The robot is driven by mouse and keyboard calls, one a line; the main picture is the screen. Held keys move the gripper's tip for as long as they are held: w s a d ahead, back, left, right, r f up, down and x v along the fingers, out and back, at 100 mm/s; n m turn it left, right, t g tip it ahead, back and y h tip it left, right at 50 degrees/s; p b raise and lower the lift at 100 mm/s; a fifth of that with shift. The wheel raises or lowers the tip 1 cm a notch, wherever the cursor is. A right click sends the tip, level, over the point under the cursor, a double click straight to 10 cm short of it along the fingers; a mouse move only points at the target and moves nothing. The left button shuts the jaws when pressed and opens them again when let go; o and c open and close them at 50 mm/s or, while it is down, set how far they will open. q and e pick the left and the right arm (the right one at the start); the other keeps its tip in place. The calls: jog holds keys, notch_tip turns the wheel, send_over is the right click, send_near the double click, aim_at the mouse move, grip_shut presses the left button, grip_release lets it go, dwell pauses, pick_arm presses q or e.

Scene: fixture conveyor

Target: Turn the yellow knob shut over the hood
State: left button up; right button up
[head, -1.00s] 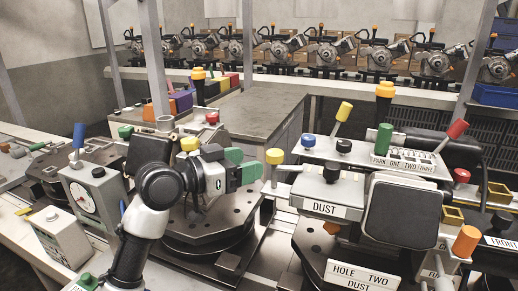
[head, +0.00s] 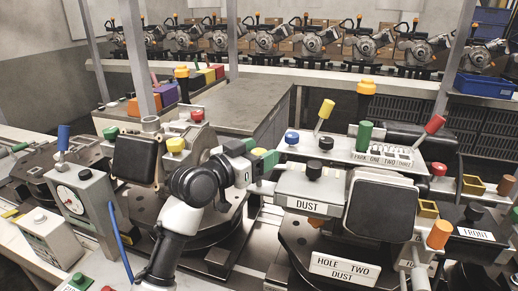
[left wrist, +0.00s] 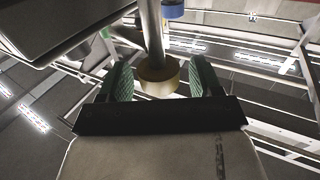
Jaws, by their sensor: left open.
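My left gripper (head: 260,156) is at the left end of the grey box labelled DUST (head: 330,187), its green-padded fingers apart. In the left wrist view the open fingers (left wrist: 158,80) stand on either side of a yellow knob (left wrist: 158,77) on a grey rod. Gaps seem to remain between pads and knob; contact cannot be told. In the head view the gripper mostly hides this knob. The box has a black knob on top. Which part is the hood is not marked. My right gripper is not in view.
A dark square panel (head: 380,208) stands right of the DUST label, with an orange knob (head: 439,234) beyond it. A lever rack (head: 372,158) with green and red handles is behind. Another yellow knob (head: 175,146) is on the left fixture. A grey table (head: 235,107) stands behind.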

pick_arm(q)
jog(key=shift+d, duration=0.1)
jog(key=shift+w, duration=0.1)
jog(key=c, duration=0.9)
jog(key=shift+f+m+g+b, duration=0.15)
jog(key=shift+m+g+b, duration=0.15)
jog(key=shift+b, duration=0.3)
jog(key=m+g+h+b, duration=0.2)
jog(key=b, duration=0.2)
jog(key=shift+f+g, duration=0.15)
jog(key=shift+g, duration=0.25)
jog(key=shift+r+m+g+h+b, duration=0.25)
jog(key=shift+m+g+h+b, duration=0.35)
jog(key=shift+g+b, duration=0.15)
jog(key=shift+r, duration=0.1)
jog(key=o, duration=0.9)
